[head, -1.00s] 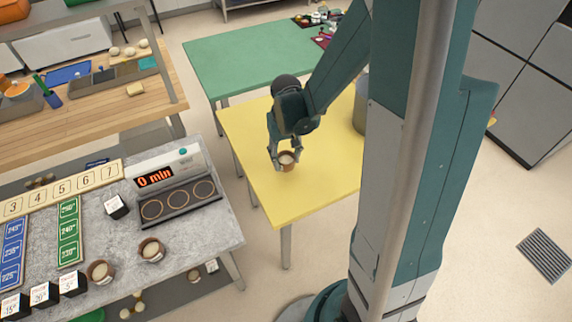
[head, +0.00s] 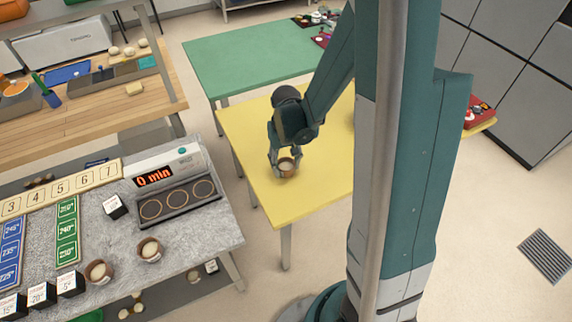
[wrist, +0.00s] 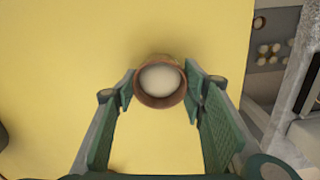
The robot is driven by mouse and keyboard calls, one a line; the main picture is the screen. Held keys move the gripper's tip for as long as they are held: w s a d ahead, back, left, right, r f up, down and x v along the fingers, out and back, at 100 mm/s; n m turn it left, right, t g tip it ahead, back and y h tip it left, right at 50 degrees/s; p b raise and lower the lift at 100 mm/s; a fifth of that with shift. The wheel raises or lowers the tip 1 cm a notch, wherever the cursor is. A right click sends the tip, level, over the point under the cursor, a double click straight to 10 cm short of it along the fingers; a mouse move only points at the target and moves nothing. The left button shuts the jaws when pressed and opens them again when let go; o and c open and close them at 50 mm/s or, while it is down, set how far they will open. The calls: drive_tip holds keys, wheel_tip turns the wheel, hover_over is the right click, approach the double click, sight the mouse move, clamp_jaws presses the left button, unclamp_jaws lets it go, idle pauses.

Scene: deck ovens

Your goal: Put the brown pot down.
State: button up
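The brown pot (head: 287,168), a small round cup with a pale filling, is at the front left part of the yellow table (head: 252,142). My gripper (head: 285,160) reaches down over it. In the wrist view the pot (wrist: 160,101) is upright between the two fingertips of my gripper (wrist: 160,85), with a finger close against each side. The gripper looks shut on it. I cannot tell whether the pot's base touches the table top.
The yellow table is bare around the pot. A green table (head: 255,55) stands behind it. On the left, a grey counter (head: 205,232) holds a scale-like device (head: 176,185) reading "0 min" and two similar pots (head: 149,249) (head: 100,272). A gap separates counter and yellow table.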

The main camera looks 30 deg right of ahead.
drive_tip(key=o, duration=0.4)
drive_tip(key=shift+c, duration=0.2)
drive_tip(key=shift+r, duration=0.15)
wheel_tip(320, 180, up, 12)
drive_tip(key=p, duration=0.2)
idle(0.5)
drive_tip(key=shift+r, duration=0.1)
idle(0.6)
wheel_tip(320, 180, up, 11)
drive_tip(key=t, duration=0.3)
hover_over(286, 163)
drive_tip(key=s+a, duration=0.5)
drive_tip(key=s, duration=0.1)
drive_tip(key=s+a+r+n+t, duration=0.1)
drive_tip(key=s+a+r+t, duration=0.3)
drive_tip(key=s+r, duration=0.3)
drive_tip(key=shift+s+n, duration=0.4)
drive_tip(key=shift+s, duration=0.6)
